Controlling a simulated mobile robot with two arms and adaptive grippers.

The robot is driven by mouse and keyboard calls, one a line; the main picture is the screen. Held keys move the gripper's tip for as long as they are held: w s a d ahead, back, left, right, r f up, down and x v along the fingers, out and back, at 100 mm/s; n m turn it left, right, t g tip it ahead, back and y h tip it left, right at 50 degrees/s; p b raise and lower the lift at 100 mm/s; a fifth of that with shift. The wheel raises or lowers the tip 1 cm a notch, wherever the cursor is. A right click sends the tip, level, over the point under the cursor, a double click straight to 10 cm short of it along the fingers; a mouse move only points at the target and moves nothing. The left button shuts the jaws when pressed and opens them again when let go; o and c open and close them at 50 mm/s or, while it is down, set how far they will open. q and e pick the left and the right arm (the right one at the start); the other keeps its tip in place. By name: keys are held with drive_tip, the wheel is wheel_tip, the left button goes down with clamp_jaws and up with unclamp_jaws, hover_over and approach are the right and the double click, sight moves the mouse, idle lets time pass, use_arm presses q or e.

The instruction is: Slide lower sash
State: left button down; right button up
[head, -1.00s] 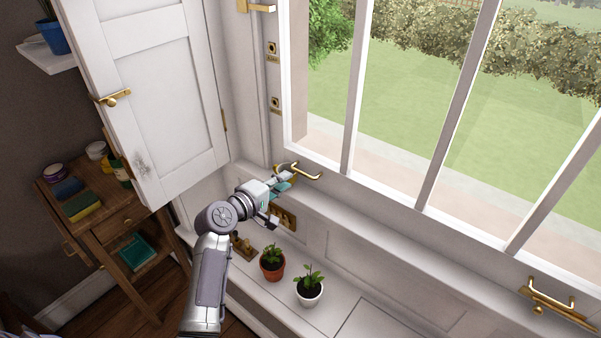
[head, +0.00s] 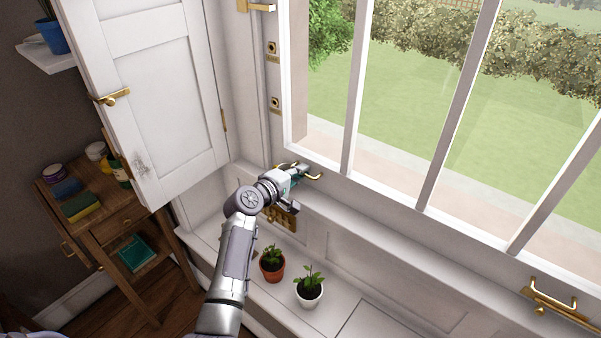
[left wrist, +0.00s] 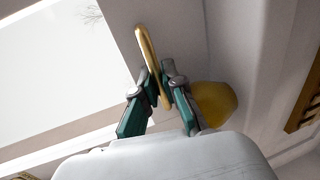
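The lower sash (head: 372,189) is a white frame with vertical bars and clear panes, and shows down. Its left brass lift handle (head: 314,176) is on the bottom rail; a second brass handle (head: 551,292) is at the far right. My left gripper (head: 300,188) is at the left handle. In the left wrist view the brass handle (left wrist: 147,50) runs between the teal-padded fingers (left wrist: 160,92), which look spread around it. Firm contact is not clear. A rounded yellow brass piece (left wrist: 214,102) is beside the right finger. My right gripper is not in view.
A brass plate (head: 283,217) is on the wall under the sill. An open white shutter door (head: 160,95) and wooden stand (head: 120,215) are left.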

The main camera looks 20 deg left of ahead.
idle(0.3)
use_arm(q)
wheel_tip(320, 180, up, 16)
drive_tip(key=p, duration=1.4)
drive_tip(key=shift+a+f, duration=0.1)
drive_tip(key=shift+f, duration=0.3)
drive_tip(key=c, duration=1.5)
unclamp_jaws()
drive_tip(key=shift+f, duration=0.1)
drive_tip(key=shift+c, duration=0.2)
drive_tip(key=v, duration=1.2)
